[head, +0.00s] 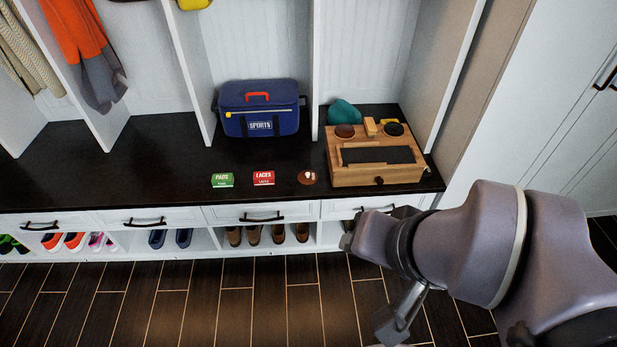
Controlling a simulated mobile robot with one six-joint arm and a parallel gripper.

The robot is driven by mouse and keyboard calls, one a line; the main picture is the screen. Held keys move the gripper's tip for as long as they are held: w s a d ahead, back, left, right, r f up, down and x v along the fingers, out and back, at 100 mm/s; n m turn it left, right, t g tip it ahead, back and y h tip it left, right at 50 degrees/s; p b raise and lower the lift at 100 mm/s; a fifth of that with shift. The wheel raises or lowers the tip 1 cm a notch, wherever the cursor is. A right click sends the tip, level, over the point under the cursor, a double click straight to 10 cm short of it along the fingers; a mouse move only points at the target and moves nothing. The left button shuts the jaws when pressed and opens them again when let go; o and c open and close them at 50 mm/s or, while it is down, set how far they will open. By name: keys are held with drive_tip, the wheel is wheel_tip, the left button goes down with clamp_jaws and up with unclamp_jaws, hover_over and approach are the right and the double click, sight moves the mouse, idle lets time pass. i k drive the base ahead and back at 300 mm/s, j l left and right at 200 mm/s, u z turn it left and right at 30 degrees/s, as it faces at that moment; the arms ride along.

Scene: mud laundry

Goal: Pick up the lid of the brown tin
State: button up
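A small round brown disc (307,177), likely the brown tin's lid, lies flat on the dark bench top with a pale mark on its face. It is left of the wooden shoe-care box (376,176). A round brown tin (344,131) sits at the back left of the box top and looks open. My arm comes in from the right, in front of the bench. My gripper (396,318) is low in the picture, over the floor and well away from the disc. Its fingers are mostly hidden by the arm, so its opening is unclear.
A green carton (222,180) and a red carton (264,178) stand left of the disc. A blue sports bag (260,108) is behind them. A black tin (392,129), a yellow block (371,127) and a teal item (344,112) are at the box. The bench's left is clear.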

sight(307, 176)
drive_tip(key=i+j+u, duration=0.15)
drive_tip(key=i+j, duration=0.15)
drive_tip(key=i, duration=0.25)
drive_tip(key=i+j+u, duration=0.15)
drive_tip(key=i, duration=0.35)
drive_tip(key=i+j+u, duration=0.15)
drive_tip(key=i+j, duration=0.15)
drive_tip(key=i, duration=0.3)
